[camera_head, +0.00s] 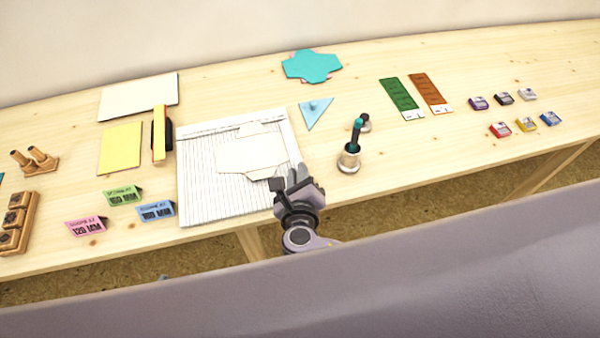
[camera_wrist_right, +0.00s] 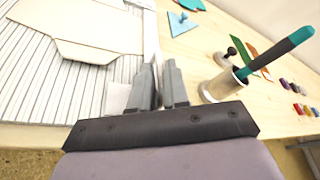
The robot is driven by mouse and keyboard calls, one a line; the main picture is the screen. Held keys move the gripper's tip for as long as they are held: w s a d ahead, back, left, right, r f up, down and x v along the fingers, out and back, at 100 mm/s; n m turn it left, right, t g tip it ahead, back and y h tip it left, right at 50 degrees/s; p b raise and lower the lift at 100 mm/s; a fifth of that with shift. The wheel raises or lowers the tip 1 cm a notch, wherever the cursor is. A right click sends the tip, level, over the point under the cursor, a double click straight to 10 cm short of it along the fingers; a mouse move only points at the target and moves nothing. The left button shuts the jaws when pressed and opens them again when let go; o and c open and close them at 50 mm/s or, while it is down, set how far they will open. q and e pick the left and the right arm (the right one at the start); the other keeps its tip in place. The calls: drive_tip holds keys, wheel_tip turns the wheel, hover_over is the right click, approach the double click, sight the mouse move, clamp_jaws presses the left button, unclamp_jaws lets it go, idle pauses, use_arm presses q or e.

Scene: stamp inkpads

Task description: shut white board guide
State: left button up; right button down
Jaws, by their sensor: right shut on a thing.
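The white board (camera_head: 225,200) with fine grooves lies near the table's front edge, and it also fills the left of the right wrist view (camera_wrist_right: 45,95). The white board guide (camera_head: 291,130) looks like the smooth white bar along the board's right side; it shows in the right wrist view (camera_wrist_right: 151,40). My right gripper (camera_head: 297,180) is at the near end of this bar, its fingers (camera_wrist_right: 158,88) shut on it. The fingers hide the gripped part. A cream cut sheet (camera_head: 250,155) lies on the board. My left gripper is not in view.
A metal cup (camera_head: 349,158) with a teal-handled tool stands just right of my right gripper. A light blue triangle (camera_head: 315,112) lies behind it. Coloured label cards (camera_head: 155,210) stand left of the board. Several small inkpads (camera_head: 500,129) sit far right.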

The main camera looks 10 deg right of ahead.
drive_tip(key=shift+d, duration=0.15)
drive_tip(key=c, duration=1.2)
unclamp_jaws()
drive_tip(key=v, duration=0.7)
